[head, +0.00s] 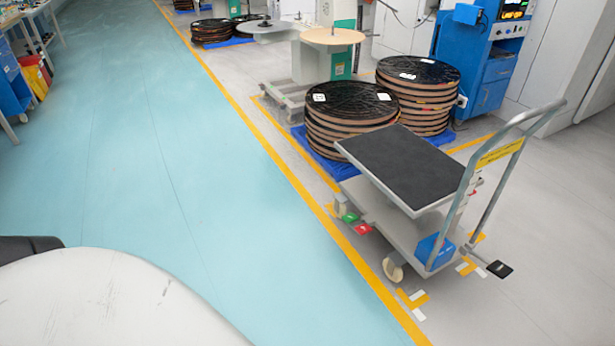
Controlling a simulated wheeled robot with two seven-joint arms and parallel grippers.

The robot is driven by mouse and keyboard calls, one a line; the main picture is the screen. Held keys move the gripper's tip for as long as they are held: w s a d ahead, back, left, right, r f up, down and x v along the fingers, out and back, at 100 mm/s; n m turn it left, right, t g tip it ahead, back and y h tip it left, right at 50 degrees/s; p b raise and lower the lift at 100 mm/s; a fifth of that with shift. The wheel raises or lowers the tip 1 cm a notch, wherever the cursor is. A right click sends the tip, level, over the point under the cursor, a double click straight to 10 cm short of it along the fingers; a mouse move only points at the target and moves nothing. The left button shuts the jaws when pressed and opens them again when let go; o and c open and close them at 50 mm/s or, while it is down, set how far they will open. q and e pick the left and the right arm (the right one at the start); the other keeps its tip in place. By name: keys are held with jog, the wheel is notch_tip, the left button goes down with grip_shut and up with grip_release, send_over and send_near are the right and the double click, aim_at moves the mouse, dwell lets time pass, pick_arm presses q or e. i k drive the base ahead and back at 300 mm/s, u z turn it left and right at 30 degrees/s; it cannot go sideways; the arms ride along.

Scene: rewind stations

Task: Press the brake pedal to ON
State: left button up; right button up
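A grey trolley with a dark top (405,165) stands on the grey floor at the right. Low on its near left side are a small green pedal (349,217) and a small red pedal (363,229), side by side near a caster. A black pedal (500,269) sticks out on a thin rod at the handle end, beside a blue box (435,252). Any lettering on the pedals is too small to read, so I cannot tell which position the brake is in. Neither of my grippers is in view.
The trolley's push handle (517,120) rises at the right. Stacks of black reels (349,108) stand on blue pallets behind it. A yellow line (300,185) divides the grey floor from the wide, clear blue-green floor (150,170) at the left.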

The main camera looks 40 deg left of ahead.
aim_at(359, 227)
jog(key=u, duration=1.15)
jog(key=i, duration=2.1)
jog(key=z, duration=0.05)
